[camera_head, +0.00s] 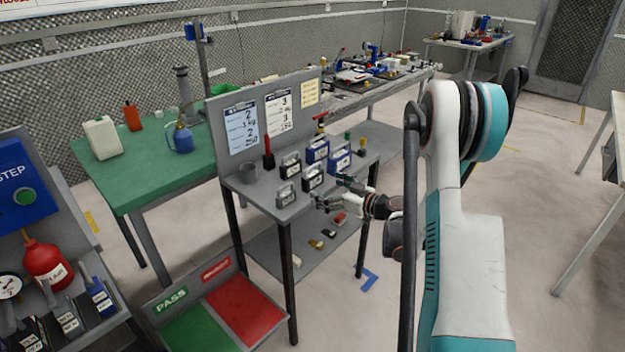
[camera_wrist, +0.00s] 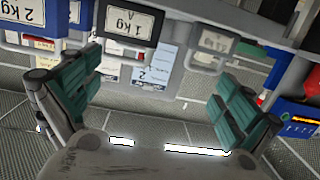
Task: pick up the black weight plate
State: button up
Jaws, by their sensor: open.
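Two black weight plates with handles and white labels stand upright on the grey bench, one farther back (camera_head: 290,165) and one nearer the front edge (camera_head: 313,178). In the wrist view a black plate labelled "1 kg A" (camera_wrist: 128,27) is at the top, beyond my fingers; I cannot tell which of the two it is. My gripper (camera_head: 335,193) is open and empty at the bench's front edge, close to the nearer black plate and apart from it. In the wrist view its teal finger pads (camera_wrist: 162,82) are spread wide with nothing between them.
Two blue weights (camera_head: 317,150) (camera_head: 340,159) stand behind and right of the black ones; a smaller grey weight (camera_head: 285,195) is at the left front. A lower shelf holds small items.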

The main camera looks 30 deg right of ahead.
jog(key=t, duration=0.2)
send_near(316, 178)
jog(key=s, duration=0.2)
jog(key=shift+m, duration=0.3)
jog(key=x, duration=0.2)
jog(key=p+x, duration=0.1)
jog(key=x, duration=0.1)
jog(key=f+x, duration=0.1)
jog(key=x, duration=0.2)
jog(key=shift+f, duration=0.15)
jog(key=shift+d+r+b+x, duration=0.1)
jog(key=shift+r+b+x, duration=0.2)
jog(key=shift+x, duration=0.75)
jog(key=shift+d+r+b+x, duration=0.15)
jog(key=shift+b+x, duration=0.2)
jog(key=shift+x, duration=0.7)
jog(key=shift+d+r+b+x, duration=0.1)
jog(key=shift+b+x, duration=0.25)
jog(key=shift+x, duration=0.75)
jog(key=shift+c, duration=0.5)
